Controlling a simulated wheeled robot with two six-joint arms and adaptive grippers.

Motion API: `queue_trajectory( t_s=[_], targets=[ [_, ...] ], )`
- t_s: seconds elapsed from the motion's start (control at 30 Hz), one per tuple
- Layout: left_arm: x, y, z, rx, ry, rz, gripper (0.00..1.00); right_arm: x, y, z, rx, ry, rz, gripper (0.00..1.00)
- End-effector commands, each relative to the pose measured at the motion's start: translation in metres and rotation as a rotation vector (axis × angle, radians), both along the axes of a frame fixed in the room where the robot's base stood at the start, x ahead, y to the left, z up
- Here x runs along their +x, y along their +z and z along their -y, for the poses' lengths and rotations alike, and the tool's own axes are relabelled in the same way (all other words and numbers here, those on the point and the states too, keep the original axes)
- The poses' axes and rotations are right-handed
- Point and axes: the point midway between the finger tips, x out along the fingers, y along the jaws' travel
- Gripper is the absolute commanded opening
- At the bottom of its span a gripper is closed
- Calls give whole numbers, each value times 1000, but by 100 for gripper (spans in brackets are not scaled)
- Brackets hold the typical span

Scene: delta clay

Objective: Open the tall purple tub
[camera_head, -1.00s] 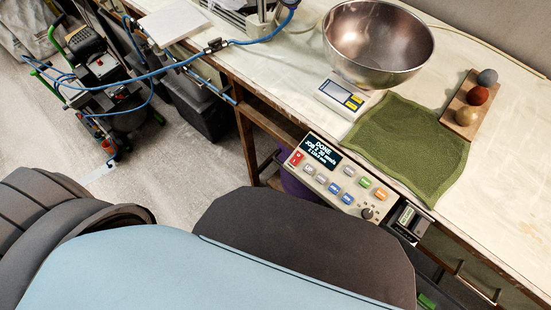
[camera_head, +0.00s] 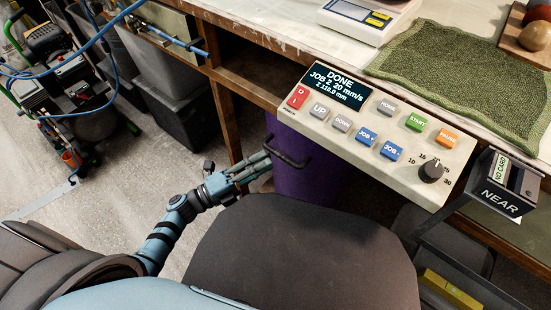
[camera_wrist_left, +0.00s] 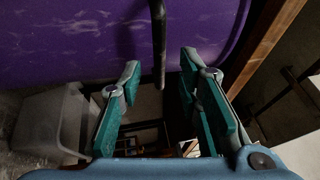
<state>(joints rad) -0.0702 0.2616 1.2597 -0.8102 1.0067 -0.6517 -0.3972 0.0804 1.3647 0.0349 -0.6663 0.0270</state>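The tall purple tub (camera_head: 305,180) stands under the bench edge, partly hidden behind the control panel and my own body. A dark bar handle (camera_head: 288,158) sticks out on its left side. My left gripper (camera_head: 262,163) is beside the tub at this handle. In the left wrist view the purple wall (camera_wrist_left: 70,40) fills the top. The dark handle (camera_wrist_left: 158,45) hangs down between the spread fingers of the left gripper (camera_wrist_left: 160,75), with gaps on both sides. The tub's top is hidden. My right gripper is out of view.
A control panel (camera_head: 375,135) reading "DONE" juts from the bench above the tub. A card reader marked "NEAR" (camera_head: 503,185) is to its right. Grey bins (camera_head: 190,80) stand left of the wooden bench leg (camera_head: 228,125).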

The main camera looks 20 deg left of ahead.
Motion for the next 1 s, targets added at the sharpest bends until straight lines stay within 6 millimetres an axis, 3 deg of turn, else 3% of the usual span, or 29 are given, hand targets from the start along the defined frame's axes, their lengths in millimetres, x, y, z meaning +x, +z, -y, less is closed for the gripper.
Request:
queue_trajectory(
  t_s=[0.2, 0.47, 0.7, 1.0],
  targets=[
    [27, 5, 26, -1, 1, -1, 31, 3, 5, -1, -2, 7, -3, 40],
    [30, 7, 30, -1, 2, -2, 31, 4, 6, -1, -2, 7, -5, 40],
    [30, 6, 29, -2, 2, -3, 0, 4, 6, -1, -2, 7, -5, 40],
    [30, 6, 29, 0, 2, -3, 0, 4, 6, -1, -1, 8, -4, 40]
  ],
)
